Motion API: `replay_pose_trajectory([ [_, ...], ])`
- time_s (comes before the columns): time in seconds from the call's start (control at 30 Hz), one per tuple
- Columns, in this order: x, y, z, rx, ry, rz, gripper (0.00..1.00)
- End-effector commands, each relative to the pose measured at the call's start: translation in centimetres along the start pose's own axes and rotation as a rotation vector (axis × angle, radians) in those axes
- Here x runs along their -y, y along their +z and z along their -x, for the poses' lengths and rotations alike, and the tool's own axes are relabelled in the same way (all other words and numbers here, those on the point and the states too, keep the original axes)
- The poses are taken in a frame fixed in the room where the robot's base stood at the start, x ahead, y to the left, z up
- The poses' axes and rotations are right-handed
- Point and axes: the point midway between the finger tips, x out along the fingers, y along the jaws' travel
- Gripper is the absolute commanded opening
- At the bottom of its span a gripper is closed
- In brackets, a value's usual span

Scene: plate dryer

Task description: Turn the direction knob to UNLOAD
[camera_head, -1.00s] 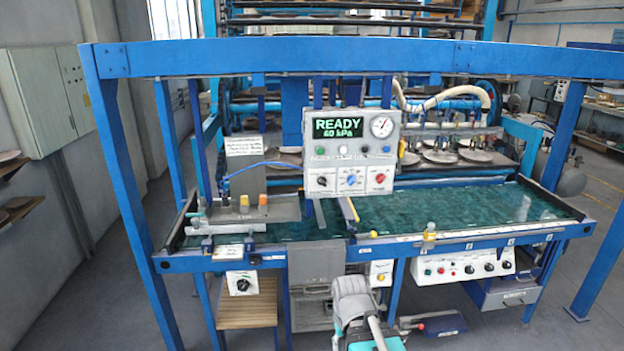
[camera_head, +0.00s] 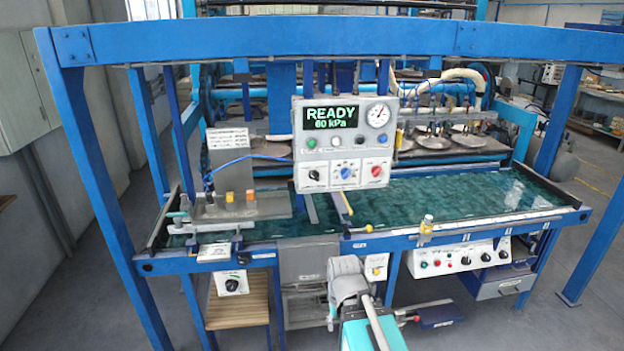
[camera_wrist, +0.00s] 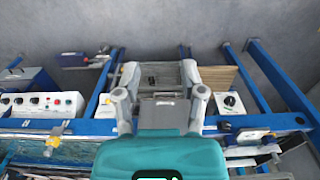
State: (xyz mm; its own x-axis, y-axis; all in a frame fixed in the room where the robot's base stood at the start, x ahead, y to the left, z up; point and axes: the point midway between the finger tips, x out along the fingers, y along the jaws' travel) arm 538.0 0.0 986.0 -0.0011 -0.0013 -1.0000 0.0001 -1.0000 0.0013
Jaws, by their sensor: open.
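The hanging control panel (camera_head: 345,145) has a green display reading READY, 60 kPa, and a round gauge. Its lower row has a black knob (camera_head: 314,175), a blue knob (camera_head: 346,172) and a red knob (camera_head: 376,171). Another black knob is on a small white box (camera_head: 232,283) at lower left; this box also shows in the wrist view (camera_wrist: 230,103). The lettering is too small to read, so I cannot tell which knob is the direction knob. My gripper (camera_wrist: 160,78) is open and empty, with its fingers apart. My arm is low in front of the machine, below the panel.
A blue frame beam (camera_head: 300,42) crosses above the panel, with posts at both sides. The wet green table (camera_head: 450,200) lies behind a blue front rail. A white button panel (camera_head: 465,258) hangs under the rail at right. Bare floor lies in front.

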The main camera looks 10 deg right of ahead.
Motion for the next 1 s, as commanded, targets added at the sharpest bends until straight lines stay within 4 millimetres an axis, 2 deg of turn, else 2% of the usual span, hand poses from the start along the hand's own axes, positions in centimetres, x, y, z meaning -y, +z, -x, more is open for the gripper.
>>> replay_pose_trajectory([
  [0.27,0.0,-0.4,0.0,-0.014,0.002,0.005,0.53],
  [0.47,-0.6,-3.0,0.1,-0.105,0.014,0.035,0.53],
  [0.57,-0.8,-5.5,0.4,-0.193,0.030,0.070,0.53],
  [0.77,-1.3,-11.8,1.8,-0.432,0.087,0.170,0.53],
  [1.0,-1.6,-19.5,5.2,-0.747,0.198,0.308,0.53],
])
